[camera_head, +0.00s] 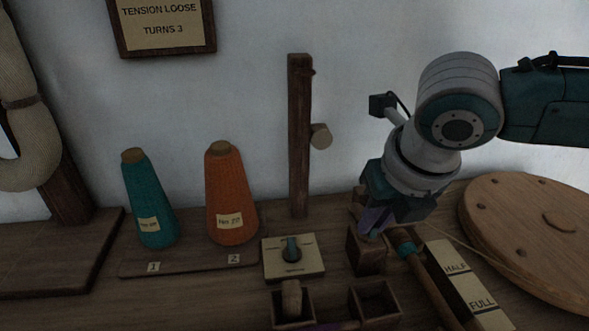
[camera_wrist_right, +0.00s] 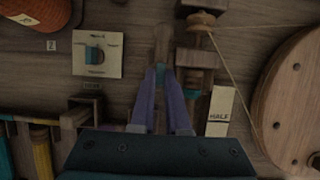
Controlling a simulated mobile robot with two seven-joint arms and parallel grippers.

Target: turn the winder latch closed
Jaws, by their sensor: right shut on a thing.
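My right gripper (camera_head: 370,232) reaches down from the right to the winder at the bench's back. In the right wrist view its two purple fingers (camera_wrist_right: 161,76) close around a slim wooden piece (camera_wrist_right: 162,48), which I take to be the winder latch. The fingers hide its near end, and its exact angle is hard to tell. The winder spindle (camera_wrist_right: 201,22) stands just right of the fingers, with a thread running to the round wooden wheel (camera_head: 535,235). My left gripper is in neither view.
Teal (camera_head: 150,205) and orange (camera_head: 230,200) yarn cones stand on a board further left. A wooden post (camera_head: 300,135) with a peg rises behind. Small open boxes (camera_head: 375,303) sit in front.

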